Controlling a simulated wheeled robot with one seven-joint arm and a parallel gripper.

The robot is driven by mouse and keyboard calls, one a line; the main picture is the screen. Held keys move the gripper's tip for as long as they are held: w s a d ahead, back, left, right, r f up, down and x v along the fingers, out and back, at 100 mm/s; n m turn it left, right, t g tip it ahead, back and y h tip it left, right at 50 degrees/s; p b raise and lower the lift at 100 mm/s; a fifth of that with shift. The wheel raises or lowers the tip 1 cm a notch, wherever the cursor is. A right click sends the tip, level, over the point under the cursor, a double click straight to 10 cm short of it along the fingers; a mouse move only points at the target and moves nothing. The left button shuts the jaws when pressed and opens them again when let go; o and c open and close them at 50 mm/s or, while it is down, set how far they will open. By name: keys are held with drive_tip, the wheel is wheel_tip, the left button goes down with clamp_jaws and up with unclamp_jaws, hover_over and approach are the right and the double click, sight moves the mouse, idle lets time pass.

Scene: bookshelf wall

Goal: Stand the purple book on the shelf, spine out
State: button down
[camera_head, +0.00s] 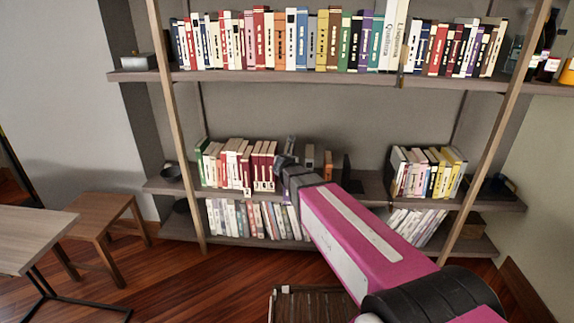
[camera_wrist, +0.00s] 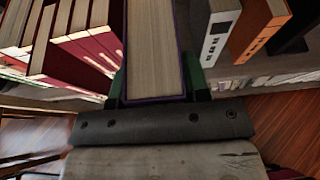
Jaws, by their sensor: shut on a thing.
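My gripper (camera_wrist: 156,88) is shut on the purple book (camera_wrist: 155,48), which lies between its green fingers. The wrist view shows the book's pale page block, edged by a thin purple cover; its spine is not seen. In the head view my gripper (camera_head: 289,165) reaches to the middle shelf (camera_head: 372,187), just right of a row of dark red books (camera_head: 262,162).
A grey book (camera_wrist: 218,35) and an orange book (camera_wrist: 262,30) stand right of the held book, beside a black bookend (camera_head: 347,170). Yellow and white books (camera_head: 428,172) stand farther right. Books fill the upper shelf. A wooden stool (camera_head: 105,208) is at left.

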drive_tip(key=w+f, duration=0.1)
drive_tip(key=w, duration=1.2)
drive_tip(key=shift+d+f, duration=0.25)
drive_tip(key=shift+d, duration=0.2)
drive_tip(key=shift+s, duration=0.1)
idle(0.3)
